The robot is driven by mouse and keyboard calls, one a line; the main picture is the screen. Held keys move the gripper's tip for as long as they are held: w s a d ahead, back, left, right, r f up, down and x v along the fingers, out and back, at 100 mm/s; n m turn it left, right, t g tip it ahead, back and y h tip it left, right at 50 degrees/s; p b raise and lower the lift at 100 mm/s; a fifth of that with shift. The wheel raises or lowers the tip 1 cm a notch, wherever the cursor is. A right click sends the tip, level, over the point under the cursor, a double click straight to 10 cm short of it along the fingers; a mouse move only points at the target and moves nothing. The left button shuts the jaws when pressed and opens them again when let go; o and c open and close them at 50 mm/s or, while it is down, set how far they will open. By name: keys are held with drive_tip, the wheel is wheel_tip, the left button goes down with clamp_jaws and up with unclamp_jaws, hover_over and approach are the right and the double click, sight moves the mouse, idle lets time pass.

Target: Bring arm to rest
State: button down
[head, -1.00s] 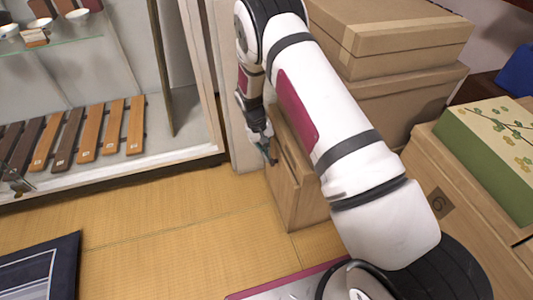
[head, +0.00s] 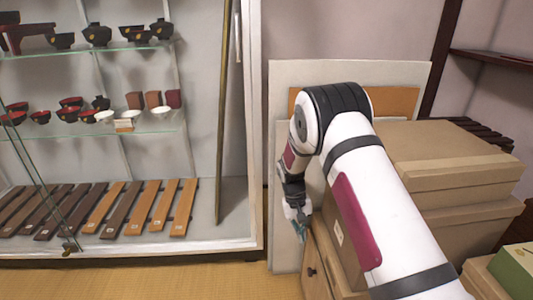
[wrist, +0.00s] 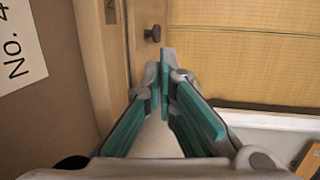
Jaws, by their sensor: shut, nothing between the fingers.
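My gripper (head: 300,217) hangs at the end of my folded arm, pointing down, in the head view. It is in front of the white board and close to the left side of the wooden drawer box. In the wrist view my gripper (wrist: 160,65) shows teal-padded fingers with their tips together and nothing between them. A dark drawer knob (wrist: 153,33) is just beyond the fingertips in that view. Whether the fingers touch the box cannot be told.
A glass-fronted cabinet with bowls on a shelf (head: 150,122) and wooden slats (head: 140,208) stands left. The wooden drawer box (head: 318,268) and cardboard boxes (head: 440,160) crowd the right. A white board (head: 285,80) leans behind. The tatami floor (head: 150,280) in front is clear.

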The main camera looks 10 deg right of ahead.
drive_tip(key=s+r+y, duration=0.1)
drive_tip(key=s+r, duration=0.5)
drive_tip(key=r, duration=0.4)
drive_tip(key=s+d+r+t, duration=0.1)
drive_tip(key=s+r, duration=0.4)
drive_tip(key=r, duration=0.5)
drive_tip(key=s+r+y, duration=0.1)
drive_tip(key=s+r, duration=0.5)
drive_tip(key=r, duration=0.4)
drive_tip(key=s+r+t, duration=0.1)
drive_tip(key=s+r, duration=0.1)
drive_tip(key=s, duration=1.2)
drive_tip(key=s+r, duration=0.2)
drive_tip(key=s, duration=1.2)
wheel_tip(320, 180, up, 33)
drive_tip(key=t+p, duration=0.4)
drive_tip(key=p, duration=2.7)
drive_tip(key=shift+d+r+p, duration=0.15)
drive_tip(key=shift+d+p, duration=0.25)
